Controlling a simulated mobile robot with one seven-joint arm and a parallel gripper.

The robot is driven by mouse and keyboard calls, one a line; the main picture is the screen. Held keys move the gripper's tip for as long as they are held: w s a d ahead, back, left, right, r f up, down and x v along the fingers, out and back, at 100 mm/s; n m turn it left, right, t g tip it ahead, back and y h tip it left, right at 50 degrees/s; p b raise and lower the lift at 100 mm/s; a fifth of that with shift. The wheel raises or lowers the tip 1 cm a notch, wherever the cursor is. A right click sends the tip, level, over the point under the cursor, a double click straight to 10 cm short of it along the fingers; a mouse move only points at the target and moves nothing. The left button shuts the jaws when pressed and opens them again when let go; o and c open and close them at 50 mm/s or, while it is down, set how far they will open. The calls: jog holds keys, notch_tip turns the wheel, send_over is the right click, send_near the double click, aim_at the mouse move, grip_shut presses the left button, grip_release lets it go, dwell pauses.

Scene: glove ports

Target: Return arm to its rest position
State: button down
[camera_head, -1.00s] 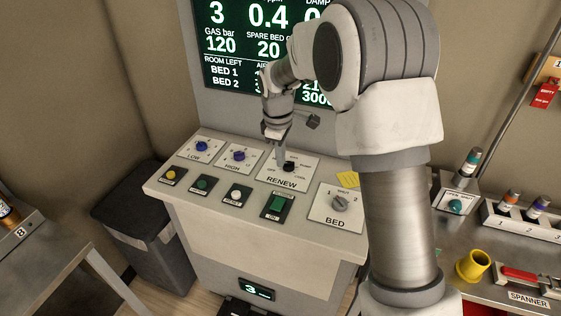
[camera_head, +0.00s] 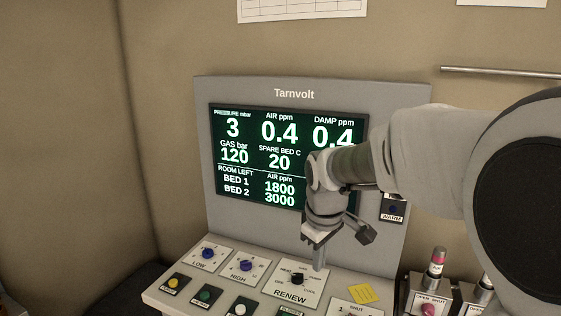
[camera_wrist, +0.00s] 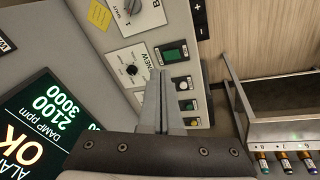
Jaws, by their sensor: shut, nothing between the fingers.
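My gripper (camera_head: 319,266) hangs from the bent arm in front of the console display, its fingers pointing down. The fingertips overlap the right side of the RENEW plate (camera_head: 290,295) in the head view, beside its black knob (camera_head: 296,278). In the wrist view my gripper (camera_wrist: 160,78) has its two fingers together with nothing between them. There the RENEW knob (camera_wrist: 131,70) shows left of the fingertips, apart from them in the picture. The exact height of the fingers above the panel is hard to tell.
The lit display (camera_head: 255,180) stands behind my gripper. LOW (camera_head: 207,253) and HIGH (camera_head: 246,266) blue knobs sit left on the sloped panel. A yellow note (camera_head: 361,293) and an OPEN/SHUT unit (camera_head: 430,306) are to the right. In the wrist view, several vials (camera_wrist: 285,160) stand lower right.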

jog(key=s+d+r+m+t, duration=0.1)
jog(key=s+d+m, duration=0.2)
jog(key=s, duration=0.7)
jog(key=s+d+r+m+t, duration=0.1)
jog(key=s+m, duration=0.4)
jog(key=s, duration=0.6)
jog(key=shift+s+d+r+m+t+b, duration=0.35)
jog(key=shift+d+r, duration=0.3)
jog(key=shift+d, duration=0.4)
jog(key=shift+w, duration=0.1)
